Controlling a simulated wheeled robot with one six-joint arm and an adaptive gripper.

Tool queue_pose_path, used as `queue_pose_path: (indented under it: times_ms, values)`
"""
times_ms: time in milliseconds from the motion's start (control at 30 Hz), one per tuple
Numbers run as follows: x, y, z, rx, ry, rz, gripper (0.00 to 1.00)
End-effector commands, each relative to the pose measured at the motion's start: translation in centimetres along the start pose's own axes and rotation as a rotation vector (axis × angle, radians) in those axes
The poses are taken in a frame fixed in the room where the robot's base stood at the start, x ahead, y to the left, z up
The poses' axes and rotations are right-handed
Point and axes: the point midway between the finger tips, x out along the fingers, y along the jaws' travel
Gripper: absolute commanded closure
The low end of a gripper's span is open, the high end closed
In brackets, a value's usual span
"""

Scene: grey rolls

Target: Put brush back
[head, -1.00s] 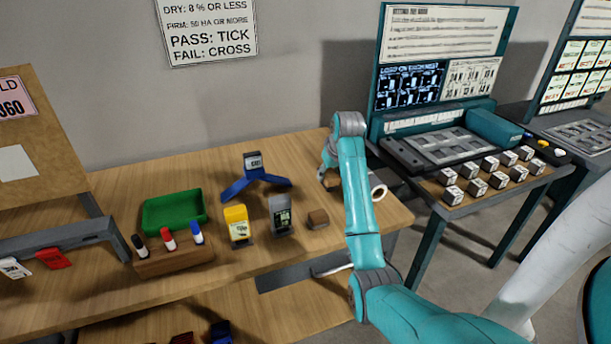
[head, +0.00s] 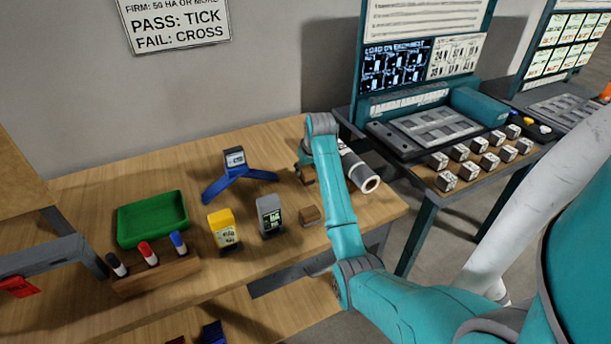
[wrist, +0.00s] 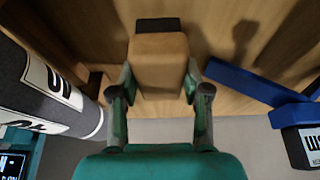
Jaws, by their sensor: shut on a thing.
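My gripper (wrist: 160,103) is shut on the brush (wrist: 160,60), a tan wooden block with a dark strip along its far end. The fingers press its two sides in the wrist view. In the head view, my gripper (head: 306,165) is partly hidden behind my arm, over the right part of the wooden table, and a brown bit of the brush (head: 308,175) shows below it. I cannot tell if the brush touches the table. Another small brown block (head: 310,215) sits on the table nearer the front edge.
A grey roll (head: 358,170) lies right of my gripper, close by in the wrist view (wrist: 45,95). A blue stand (head: 237,180) is to the left.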

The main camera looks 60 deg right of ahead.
Motion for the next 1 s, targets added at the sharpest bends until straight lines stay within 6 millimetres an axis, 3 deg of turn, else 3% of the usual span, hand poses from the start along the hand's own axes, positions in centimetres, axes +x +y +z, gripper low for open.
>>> queue_pose_path:
  times_ms: [200,433,467,567,1000]
  values:
    - [2.5,0.0,1.0,0.0,0.0,0.0,0.81]
    - [2.7,0.0,1.1,-0.001,-0.001,0.0,0.81]
    - [2.7,0.0,1.2,0.0,-0.001,0.0,0.5]
    - [2.7,0.0,1.2,0.0,-0.001,0.0,0.28]
    - [1.8,0.0,1.0,0.0,0.002,0.0,0.28]
